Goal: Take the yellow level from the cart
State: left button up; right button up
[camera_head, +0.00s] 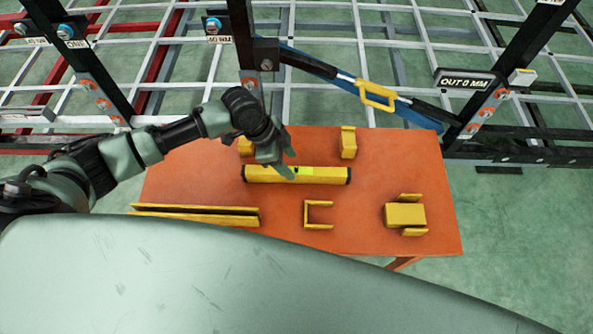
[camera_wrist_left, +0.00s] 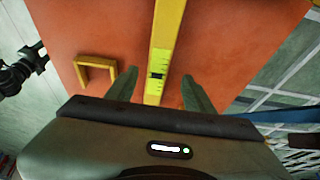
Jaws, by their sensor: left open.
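The yellow level (camera_head: 325,175) lies flat across the middle of the orange cart (camera_head: 370,240). It has dark end caps and a bright yellow-green vial section. My left gripper (camera_head: 289,164) is open over the level, near its middle. In the left wrist view the level (camera_wrist_left: 166,40) runs lengthwise between the two spread fingers of the left gripper (camera_wrist_left: 160,88), with a gap on each side. I cannot tell how far the fingers are above the cart top. My right gripper does not show in the head view.
Yellow brackets (camera_head: 348,143) stand behind the level. A long yellow channel (camera_head: 195,213), a U-shaped bracket (camera_head: 306,215) and a yellow block piece (camera_head: 405,215) lie in front. The trailer frame (camera_head: 490,105) with a blue bar (camera_head: 420,118) stands behind the cart.

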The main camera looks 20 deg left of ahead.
aim_at(296, 170)
pick_arm(q)
jog(key=x, duration=0.2)
jog(key=p+x, duration=0.1)
jog(key=x, duration=0.1)
jog(key=shift+s+d+r, duration=0.1)
jog(key=shift+s+d, duration=0.05)
jog(key=shift+d, duration=0.05)
jog(key=shift+d+f, duration=0.1)
jog(key=shift+f, duration=0.4)
grip_shut()
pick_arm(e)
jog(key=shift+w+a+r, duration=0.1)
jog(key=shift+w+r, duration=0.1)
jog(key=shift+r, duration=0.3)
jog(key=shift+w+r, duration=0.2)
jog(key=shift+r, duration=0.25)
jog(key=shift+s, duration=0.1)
